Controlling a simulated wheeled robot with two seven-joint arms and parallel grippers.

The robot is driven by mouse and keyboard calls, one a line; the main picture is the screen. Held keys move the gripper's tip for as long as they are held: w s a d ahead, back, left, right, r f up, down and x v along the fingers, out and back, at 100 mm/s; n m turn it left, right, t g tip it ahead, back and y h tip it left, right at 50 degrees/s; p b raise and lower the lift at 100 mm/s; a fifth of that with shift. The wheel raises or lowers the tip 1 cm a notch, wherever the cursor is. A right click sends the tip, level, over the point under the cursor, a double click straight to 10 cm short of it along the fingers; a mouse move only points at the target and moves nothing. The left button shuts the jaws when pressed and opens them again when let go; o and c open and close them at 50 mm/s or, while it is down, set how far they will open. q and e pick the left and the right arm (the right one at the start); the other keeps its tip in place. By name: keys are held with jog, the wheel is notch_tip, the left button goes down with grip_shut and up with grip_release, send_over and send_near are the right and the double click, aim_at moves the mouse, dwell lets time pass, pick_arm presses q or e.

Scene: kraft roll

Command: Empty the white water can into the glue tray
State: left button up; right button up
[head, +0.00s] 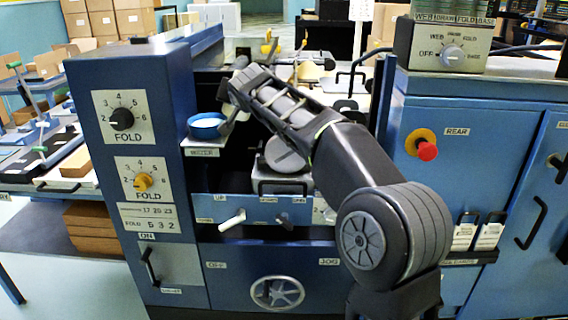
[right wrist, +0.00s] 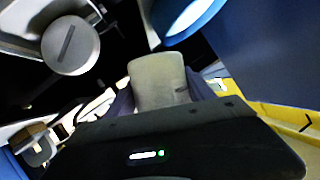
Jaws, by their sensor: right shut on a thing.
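My right gripper (head: 232,98) is shut on a pale, off-white can (right wrist: 158,82), which sits between its dark fingers in the right wrist view. In the head view the arm and gripper hide most of the can, and its tilt and contents cannot be told. A round blue dish (head: 207,127) stands on a small labelled ledge, just left of the gripper. A blue rim with a pale inside (right wrist: 190,20) shows beyond the can in the right wrist view. I cannot tell for sure which vessel is the glue tray. My left gripper is out of view.
A blue panel with FOLD dials (head: 122,120) rises left of the dish. A grey round disc (head: 285,155) lies under my right forearm. Levers (head: 232,220) and a handwheel (head: 277,292) are below. A red button (head: 427,150) sits on the right cabinet.

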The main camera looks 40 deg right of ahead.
jog(key=shift+s+d+f+m, duration=0.15)
jog(key=shift+d+m, duration=0.15)
jog(key=shift+m, duration=0.1)
dwell(0.3)
jog(key=shift+s+d+f+m+t+y+p, duration=0.25)
jog(key=shift+d+m+t+y+p, duration=0.15)
jog(key=shift+m+y+p, duration=0.3)
dwell(0.6)
jog(key=shift+d+f+m+p, duration=0.15)
jog(key=shift+m+p, duration=0.25)
jog(key=shift+p, duration=0.55)
dwell(0.4)
jog(key=shift+w+a+f+m+t+y+p, duration=0.1)
jog(key=shift+f+m+t+y+p, duration=0.15)
jog(key=shift+p, duration=0.4)
jog(key=shift+a+m+t+y+p, duration=0.15)
jog(key=shift+m+y+p, duration=0.2)
jog(key=shift+p, duration=0.25)
jog(key=shift+f+m, duration=0.15)
jog(key=shift+m, duration=0.15)
dwell(0.5)
jog(key=shift+p, duration=0.8)
jog(key=shift+m+t+p, duration=0.3)
jog(key=shift+p, duration=0.15)
jog(key=shift+f+m+y+p, duration=0.1)
jog(key=shift+m+y+p, duration=0.2)
jog(key=shift+p, duration=0.95)
